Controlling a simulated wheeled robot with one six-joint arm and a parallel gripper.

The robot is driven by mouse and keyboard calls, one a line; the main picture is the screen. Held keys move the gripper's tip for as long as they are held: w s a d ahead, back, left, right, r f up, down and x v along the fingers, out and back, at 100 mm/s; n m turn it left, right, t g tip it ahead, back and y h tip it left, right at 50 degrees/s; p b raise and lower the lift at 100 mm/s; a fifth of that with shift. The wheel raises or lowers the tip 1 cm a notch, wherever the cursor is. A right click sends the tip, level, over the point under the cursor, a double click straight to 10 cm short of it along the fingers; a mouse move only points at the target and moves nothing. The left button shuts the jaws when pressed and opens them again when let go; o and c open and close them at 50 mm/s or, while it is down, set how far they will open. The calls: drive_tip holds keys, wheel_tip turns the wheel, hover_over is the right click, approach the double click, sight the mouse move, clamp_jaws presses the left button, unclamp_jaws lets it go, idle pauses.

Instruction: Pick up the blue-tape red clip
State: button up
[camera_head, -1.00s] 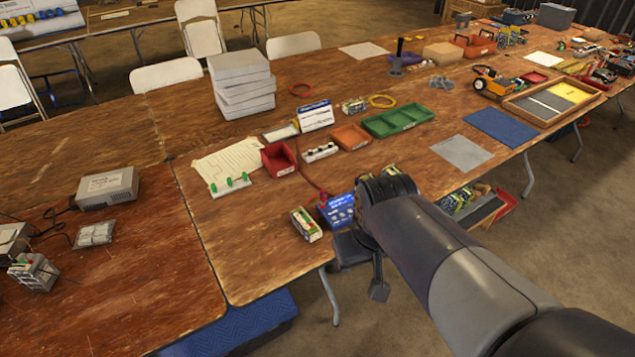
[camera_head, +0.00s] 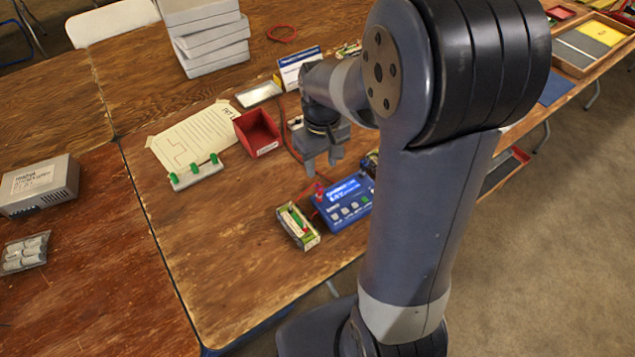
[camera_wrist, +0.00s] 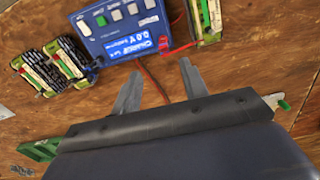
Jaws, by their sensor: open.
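In the wrist view the red clip (camera_wrist: 164,45) is beside the charger (camera_wrist: 118,28), with a red lead running from that side. Blue tape on the clip is too small to make out. My gripper (camera_head: 322,166) hangs over the table, just behind and above the clip in the head view. In the wrist view its two fingers (camera_wrist: 158,84) are apart and empty, with the clip beyond their tips.
A battery pack (camera_head: 298,226) lies left of the charger; two more packs (camera_wrist: 50,68) lie on its other side. A red bin (camera_head: 257,133), a paper sheet (camera_head: 190,138) and a white strip with green clips (camera_head: 196,172) are nearby.

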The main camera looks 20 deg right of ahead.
sight(319, 185)
drive_tip(key=f, duration=0.9)
drive_tip(key=shift+s+a+f, duration=0.15)
drive_tip(key=shift+s+a, duration=0.1)
drive_tip(key=shift+a, duration=0.05)
drive_tip(key=c, duration=0.9)
drive_tip(key=shift+o, duration=0.2)
drive_tip(key=shift+r, duration=5.05)
